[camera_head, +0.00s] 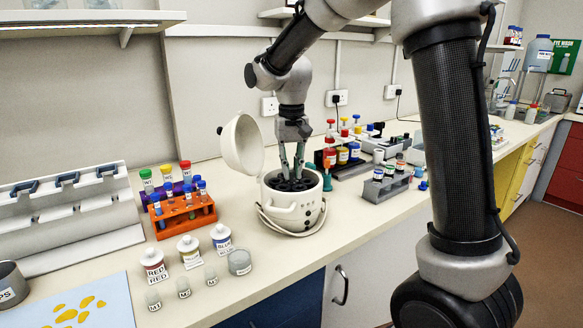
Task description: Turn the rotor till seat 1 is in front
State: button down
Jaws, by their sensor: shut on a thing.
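A white round centrifuge (297,215) stands on the bench with its lid (241,145) open, tilted up at the left. Inside its bowl is a dark rotor (290,183) with several seats. The seat numbers are too small to read. My gripper (291,176) reaches straight down into the bowl from above, its fingertips at the rotor. It is shut on a part of the rotor; the exact contact is partly hidden by the fingers.
An orange rack (182,217) with capped tubes stands left of the centrifuge. Red, yellow and blue labelled jars (188,252) and small cups stand in front of it. A grey vial rack (385,189) and a bottle stand are at the right.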

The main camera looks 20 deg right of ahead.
jog(key=c, duration=1.3)
grip_release()
jog(key=shift+c, duration=0.2)
notch_tip(320, 180, up, 12)
